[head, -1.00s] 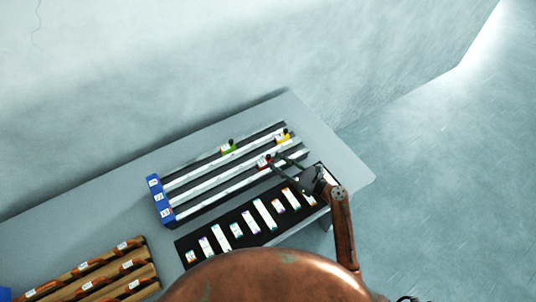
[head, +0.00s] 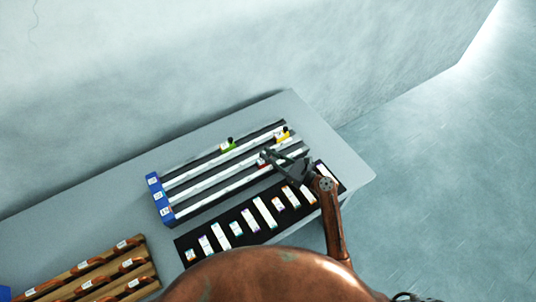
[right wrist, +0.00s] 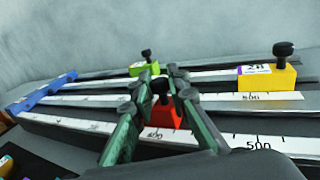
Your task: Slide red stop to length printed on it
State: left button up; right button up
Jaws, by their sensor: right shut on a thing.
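The red stop (head: 262,162) sits on the front rail of the rack, toward its right part in the head view. In the right wrist view the red stop (right wrist: 165,116) has a black knob on top and stands between my fingers, beside a scale mark that seems to read 400. Its printed label is hidden. My right gripper (head: 267,153) is shut on the red stop; its fingers also show in the right wrist view (right wrist: 160,78). My left gripper is not in view.
A green stop (head: 228,146) and a yellow stop (head: 282,137) sit on the rails behind. Blue end blocks (head: 159,197) close the rack's left end. A black board (head: 222,250) with white strips lies in front. Wooden troughs (head: 90,275) stand at lower left.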

grip_shut()
jog(key=shift+s+a, duration=0.1)
jog(key=shift+a, duration=0.05)
jog(key=s+a+p, duration=0.2)
jog(key=a, duration=0.1)
jog(key=s+a+p, duration=0.1)
jog(key=a+p, duration=0.1)
jog(key=shift+a, duration=0.1)
jog(key=shift+w, duration=0.1)
